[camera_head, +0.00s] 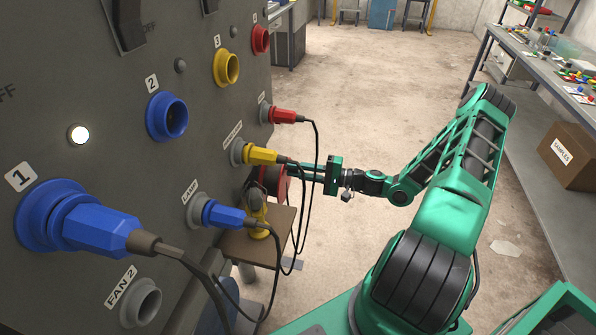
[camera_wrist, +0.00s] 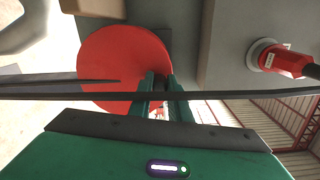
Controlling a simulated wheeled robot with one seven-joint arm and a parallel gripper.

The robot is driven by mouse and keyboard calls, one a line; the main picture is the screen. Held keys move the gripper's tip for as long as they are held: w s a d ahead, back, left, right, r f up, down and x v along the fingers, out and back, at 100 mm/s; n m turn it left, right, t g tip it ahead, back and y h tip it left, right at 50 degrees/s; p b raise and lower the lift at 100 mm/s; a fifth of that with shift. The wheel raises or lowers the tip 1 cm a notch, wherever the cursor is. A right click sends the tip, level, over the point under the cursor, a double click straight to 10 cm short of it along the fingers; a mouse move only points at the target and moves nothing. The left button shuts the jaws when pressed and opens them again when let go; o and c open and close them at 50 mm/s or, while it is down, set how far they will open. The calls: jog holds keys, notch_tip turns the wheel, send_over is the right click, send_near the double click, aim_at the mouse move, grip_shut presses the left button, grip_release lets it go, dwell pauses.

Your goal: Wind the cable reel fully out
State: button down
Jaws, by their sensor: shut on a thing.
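The cable reel (camera_head: 270,181) is a red disc beside the dark panel, partly hidden behind hanging cables. In the wrist view its round red face (camera_wrist: 115,62) fills the upper left. My gripper (camera_head: 290,170) reaches in from the right at the reel's edge. In the wrist view its two green fingers (camera_wrist: 160,85) are close together at the right side of the red disc. They are shut on a part of the reel, which the fingers and a dark cable hide. How far the reel is wound out cannot be told.
The panel (camera_head: 120,60) holds blue, yellow and red plugs with drooping cables (camera_head: 316,160) near my gripper. A small wooden table (camera_head: 275,245) with a yellow object (camera_head: 257,215) stands below the reel. A workbench (camera_head: 540,70) and cardboard box (camera_head: 568,155) are at right. The middle floor is clear.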

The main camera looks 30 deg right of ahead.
jog(key=shift+w+d+f, duration=0.1)
jog(key=shift+w+d, duration=0.05)
jog(key=c, duration=1.9)
grip_release()
jog(key=v, duration=1)
jog(key=shift+s+d, duration=0.25)
